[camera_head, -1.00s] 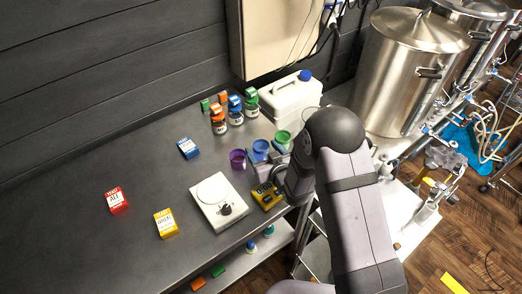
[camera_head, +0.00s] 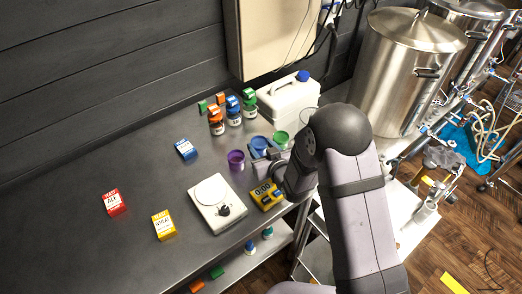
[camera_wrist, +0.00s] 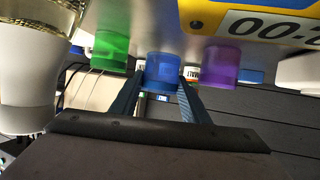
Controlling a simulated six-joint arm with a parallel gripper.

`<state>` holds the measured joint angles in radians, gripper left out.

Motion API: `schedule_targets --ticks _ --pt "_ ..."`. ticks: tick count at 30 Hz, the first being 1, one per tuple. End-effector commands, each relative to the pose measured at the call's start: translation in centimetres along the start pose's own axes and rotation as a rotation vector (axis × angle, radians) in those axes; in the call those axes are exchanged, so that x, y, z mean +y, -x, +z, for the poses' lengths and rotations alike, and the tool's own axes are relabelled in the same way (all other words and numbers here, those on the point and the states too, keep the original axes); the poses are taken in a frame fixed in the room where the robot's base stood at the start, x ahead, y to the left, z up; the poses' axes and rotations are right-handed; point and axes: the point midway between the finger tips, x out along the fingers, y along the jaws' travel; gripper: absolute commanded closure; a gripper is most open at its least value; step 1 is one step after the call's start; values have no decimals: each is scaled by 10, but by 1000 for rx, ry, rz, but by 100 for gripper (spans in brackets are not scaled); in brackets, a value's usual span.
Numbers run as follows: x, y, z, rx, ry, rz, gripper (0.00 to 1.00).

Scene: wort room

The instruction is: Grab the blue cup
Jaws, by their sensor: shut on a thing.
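The blue cup (camera_head: 259,144) stands near the right end of the dark bench in the head view, between the purple cup (camera_head: 236,160) and the green cup (camera_head: 281,138). In the wrist view the blue cup (camera_wrist: 162,72) sits between the two fingers of my gripper (camera_wrist: 160,88). The fingers are shut on its sides. The green cup (camera_wrist: 110,52) and the purple cup (camera_wrist: 220,66) stand close on either side there. In the head view my arm partly hides the gripper. I cannot tell whether the cup is lifted.
A yellow timer (camera_head: 265,195) and a white scale (camera_head: 217,203) lie close in front of the cups. A white canister (camera_head: 290,100) and several lidded jars (camera_head: 234,115) stand behind.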

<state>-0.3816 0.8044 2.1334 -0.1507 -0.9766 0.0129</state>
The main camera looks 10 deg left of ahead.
Motion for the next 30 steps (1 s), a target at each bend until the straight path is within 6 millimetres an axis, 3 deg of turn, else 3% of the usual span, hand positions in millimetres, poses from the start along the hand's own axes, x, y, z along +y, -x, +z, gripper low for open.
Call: schedule_targets --ticks 18,30 --pt "1 26 -64 3 0 0 81" --pt "2 31 -74 0 -1 0 81"
